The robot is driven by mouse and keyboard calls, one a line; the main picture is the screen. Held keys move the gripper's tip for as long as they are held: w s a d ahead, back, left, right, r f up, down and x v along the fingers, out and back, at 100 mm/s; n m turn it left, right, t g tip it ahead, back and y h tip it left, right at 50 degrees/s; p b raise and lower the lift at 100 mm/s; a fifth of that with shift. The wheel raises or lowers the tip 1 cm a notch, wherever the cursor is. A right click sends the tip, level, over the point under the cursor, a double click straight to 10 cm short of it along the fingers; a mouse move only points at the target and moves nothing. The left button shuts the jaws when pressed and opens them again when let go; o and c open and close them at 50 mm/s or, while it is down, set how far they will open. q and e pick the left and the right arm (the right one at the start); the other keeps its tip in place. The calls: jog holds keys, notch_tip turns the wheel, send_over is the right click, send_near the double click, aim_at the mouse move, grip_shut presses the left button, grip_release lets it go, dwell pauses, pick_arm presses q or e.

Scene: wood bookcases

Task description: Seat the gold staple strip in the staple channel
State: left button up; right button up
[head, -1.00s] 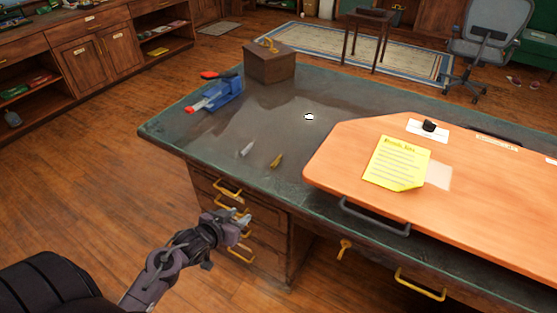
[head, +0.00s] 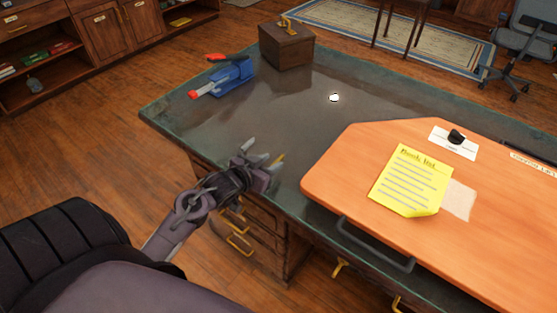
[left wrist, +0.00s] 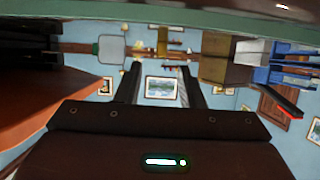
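The gold staple strip (head: 281,158) lies on the desk near its front edge, partly hidden by my left gripper. The blue stapler (head: 232,76) lies at the desk's far left, with a red tip and a red-and-black part; its staple channel is too small to make out clearly. My left gripper (head: 263,153) is over the desk's front edge beside the gold strip, fingers apart. In the left wrist view its two fingers (left wrist: 160,82) are spread with nothing visible gripped between them. The stapler also shows there at right (left wrist: 287,65). My right gripper is out of view.
A brown wooden box (head: 287,47) stands behind the stapler. An orange board (head: 335,180) with a yellow note (head: 411,180) covers the desk's right part. A small white item (head: 334,97) lies mid-desk. The desk top between stapler and board is mostly clear.

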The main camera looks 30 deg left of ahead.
aim_at(281, 157)
pick_arm(q)
jog(key=x, duration=0.4)
jog(key=shift+w+f, duration=0.15)
jog(key=shift+w, duration=0.05)
grip_shut()
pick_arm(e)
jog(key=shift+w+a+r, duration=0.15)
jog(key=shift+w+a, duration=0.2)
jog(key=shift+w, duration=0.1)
